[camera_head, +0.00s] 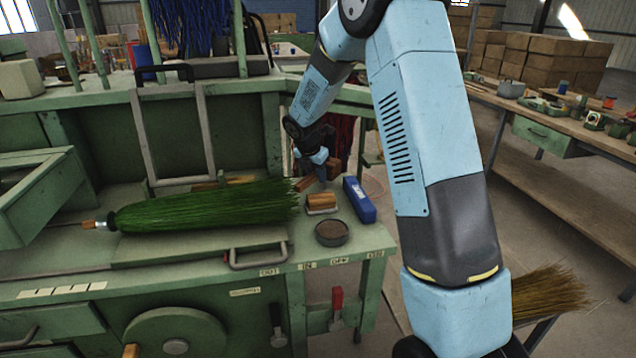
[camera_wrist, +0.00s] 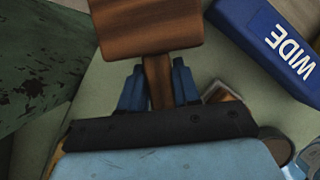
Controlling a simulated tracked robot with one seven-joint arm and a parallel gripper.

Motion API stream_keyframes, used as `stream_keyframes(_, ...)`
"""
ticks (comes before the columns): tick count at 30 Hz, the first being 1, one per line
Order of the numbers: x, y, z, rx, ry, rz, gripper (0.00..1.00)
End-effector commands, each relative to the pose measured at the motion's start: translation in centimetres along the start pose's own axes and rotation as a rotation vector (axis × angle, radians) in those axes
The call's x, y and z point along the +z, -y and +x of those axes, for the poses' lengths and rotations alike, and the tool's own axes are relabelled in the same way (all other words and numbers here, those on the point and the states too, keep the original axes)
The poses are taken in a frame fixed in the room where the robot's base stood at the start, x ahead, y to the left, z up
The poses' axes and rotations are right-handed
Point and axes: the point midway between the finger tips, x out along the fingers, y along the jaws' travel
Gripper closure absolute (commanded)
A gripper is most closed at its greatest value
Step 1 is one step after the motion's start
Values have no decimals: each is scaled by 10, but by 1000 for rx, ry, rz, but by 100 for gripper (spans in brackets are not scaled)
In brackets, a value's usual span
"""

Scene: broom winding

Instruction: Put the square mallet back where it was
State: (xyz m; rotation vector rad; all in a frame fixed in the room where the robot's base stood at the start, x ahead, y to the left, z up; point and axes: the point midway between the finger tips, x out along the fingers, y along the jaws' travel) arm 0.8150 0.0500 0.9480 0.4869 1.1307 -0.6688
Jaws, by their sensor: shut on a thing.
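The square mallet shows large in the wrist view, with a brown wooden block head (camera_wrist: 148,28) and a narrower handle (camera_wrist: 158,78). My gripper (camera_wrist: 159,85) is shut on the handle, one blue finger on each side, and the head lies beyond the fingertips. In the camera_head view my gripper (camera_head: 318,166) is over the right end of the green bench, behind the wooden block and left of the blue box. The mallet is small and partly hidden there. I cannot tell whether it touches the bench.
A blue box marked WIDE (camera_head: 359,200) stands close right of the mallet. A wooden block (camera_head: 321,201) and a round dark dish (camera_head: 331,233) are nearer the front edge. A green-bristled broom (camera_head: 205,207) lies to the left. A metal frame (camera_head: 176,135) stands behind it.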

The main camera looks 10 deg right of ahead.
Motion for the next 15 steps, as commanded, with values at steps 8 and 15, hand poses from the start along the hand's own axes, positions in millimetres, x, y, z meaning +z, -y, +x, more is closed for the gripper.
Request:
stream_keyframes(8,-10,0,30,-1,0,-1,100)
stream_keyframes(15,-10,1,30,-1,0,1,63)
